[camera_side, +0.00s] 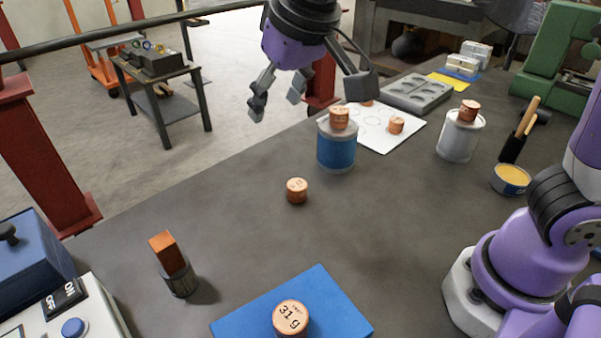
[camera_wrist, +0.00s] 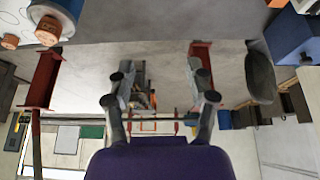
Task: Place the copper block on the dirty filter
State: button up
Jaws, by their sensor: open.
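The copper block (camera_side: 163,245), a small rectangular orange-brown piece, stands at the lower left of the side view. It rests tilted-looking on top of a short, dark, grimy cylinder (camera_side: 181,281), which looks like the dirty filter. My gripper (camera_side: 277,99) is open and empty, high above the far edge of the table, well up and to the right of the block. In the wrist view my gripper (camera_wrist: 161,99) shows its two fingers spread with nothing between them. The block and filter are not seen there.
Round copper weights stand on a blue can (camera_side: 336,151), a white can (camera_side: 459,138), white paper (camera_side: 388,143), a blue mat (camera_side: 240,321) and the bare table (camera_side: 297,191). A control box (camera_side: 88,309) stands at lower left. The table's middle is mostly clear.

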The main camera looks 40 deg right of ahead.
jog(key=s+d+f, duration=0.2)
jog(key=s+d, duration=0.4)
jog(key=s+d+f, duration=0.3)
jog(key=s+d, duration=0.3)
jog(key=shift+d+f+t, duration=0.2)
jog(key=shift+f+t, duration=0.1)
dwell(0.4)
